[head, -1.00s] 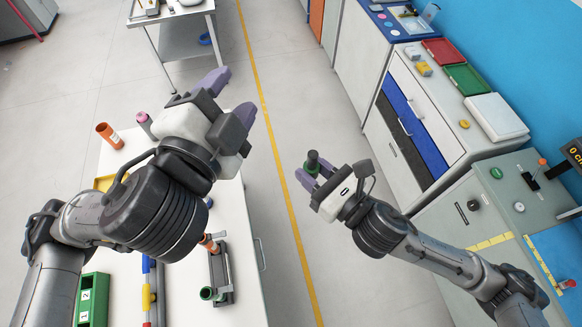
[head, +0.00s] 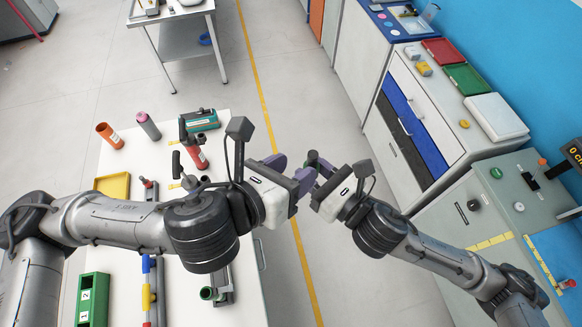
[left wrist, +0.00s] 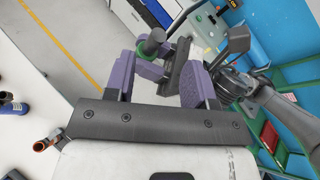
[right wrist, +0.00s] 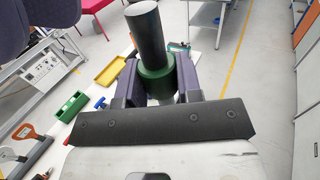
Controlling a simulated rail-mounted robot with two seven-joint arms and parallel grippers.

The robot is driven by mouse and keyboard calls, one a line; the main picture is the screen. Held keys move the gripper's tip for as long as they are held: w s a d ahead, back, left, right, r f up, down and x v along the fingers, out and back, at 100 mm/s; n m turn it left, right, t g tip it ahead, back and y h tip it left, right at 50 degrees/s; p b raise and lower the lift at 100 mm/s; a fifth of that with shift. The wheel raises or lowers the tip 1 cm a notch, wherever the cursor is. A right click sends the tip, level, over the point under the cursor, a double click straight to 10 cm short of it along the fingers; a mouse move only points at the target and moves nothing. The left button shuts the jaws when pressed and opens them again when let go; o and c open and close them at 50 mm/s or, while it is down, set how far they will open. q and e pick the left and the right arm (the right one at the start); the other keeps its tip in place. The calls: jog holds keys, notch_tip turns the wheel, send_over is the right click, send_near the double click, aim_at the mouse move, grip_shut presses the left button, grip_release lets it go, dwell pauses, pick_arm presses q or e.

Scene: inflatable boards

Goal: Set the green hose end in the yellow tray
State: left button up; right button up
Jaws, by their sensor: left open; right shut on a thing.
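The green hose end (right wrist: 155,80) is a green collar with a dark grey cylinder standing out of it. My right gripper (head: 318,172) is shut on it, out over the floor beside the white table. The hose end also shows in the left wrist view (left wrist: 152,43). My left gripper (head: 290,172) is open, its purple fingers close to the right gripper's fingers; I cannot tell whether they touch.
The white table (head: 120,160) also carries an orange cup (head: 109,135), a grey-pink cylinder (head: 148,126), a red pump (head: 195,156), a green bin (head: 93,300) and a rack with another green fitting (head: 208,293). Cabinets stand at the right. The floor between is clear.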

aim_at(312, 159)
pick_arm(q)
jog(key=m, duration=0.3)
jog(key=shift+d, duration=0.15)
jog(key=shift+x, duration=3.65)
jog(key=shift+c, duration=0.2)
jog(key=shift+s+d, duration=0.1)
grip_shut()
pick_arm(e)
jog(key=o, duration=1.1)
jog(key=shift+c, duration=0.2)
